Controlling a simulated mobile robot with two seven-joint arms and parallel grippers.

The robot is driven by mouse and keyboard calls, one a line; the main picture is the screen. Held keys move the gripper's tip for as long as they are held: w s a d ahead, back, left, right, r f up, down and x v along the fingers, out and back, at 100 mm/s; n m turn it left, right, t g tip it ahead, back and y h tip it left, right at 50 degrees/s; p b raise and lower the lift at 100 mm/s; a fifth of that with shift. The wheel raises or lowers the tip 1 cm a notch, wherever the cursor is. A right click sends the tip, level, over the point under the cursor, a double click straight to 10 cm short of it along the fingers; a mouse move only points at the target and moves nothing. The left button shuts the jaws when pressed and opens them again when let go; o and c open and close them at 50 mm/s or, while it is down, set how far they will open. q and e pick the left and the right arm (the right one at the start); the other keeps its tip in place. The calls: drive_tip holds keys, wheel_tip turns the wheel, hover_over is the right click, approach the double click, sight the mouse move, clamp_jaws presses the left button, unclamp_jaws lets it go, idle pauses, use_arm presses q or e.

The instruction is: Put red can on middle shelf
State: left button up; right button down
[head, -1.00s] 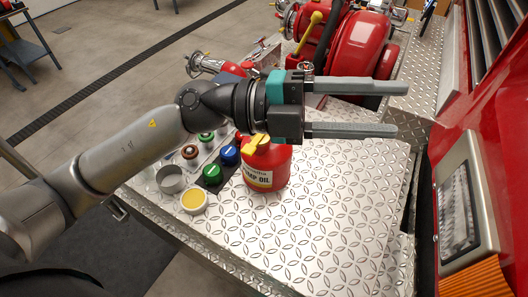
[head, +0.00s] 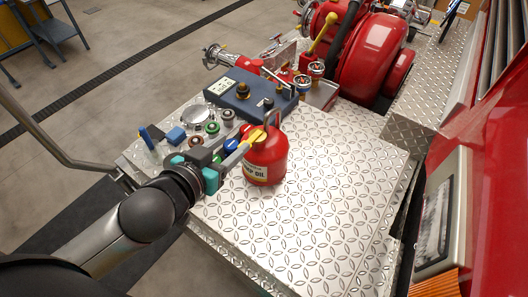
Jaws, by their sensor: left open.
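The fingers are open. My right gripper is not in view. No shelf can be made out in the head view.
Several small caps and a blue-grey case (head: 245,97) lie behind and left of the can. A large red pump (head: 365,55) stands at the back. The deck (head: 320,200) right of and in front of the can is clear. A red vehicle side (head: 490,130) bounds the right.

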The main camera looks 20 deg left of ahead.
use_arm(q)
approach(265, 119)
drive_tip(key=w+f, duration=0.1)
drive_tip(key=w, duration=0.2)
drive_tip(key=shift+a+f, duration=0.15)
drive_tip(key=shift+f, duration=0.2)
drive_tip(key=shift+d+p+x, duration=0.15)
drive_tip(key=shift+d+x, duration=0.05)
drive_tip(key=shift+x, duration=1.15)
drive_tip(key=shift+d+p+x, duration=0.15)
drive_tip(key=shift+x, duration=1.15)
drive_tip(key=shift+f, duration=0.1)
drive_tip(key=shift+s, duration=0.1)
clamp_jaws()
drive_tip(key=shift+r, duration=0.3)
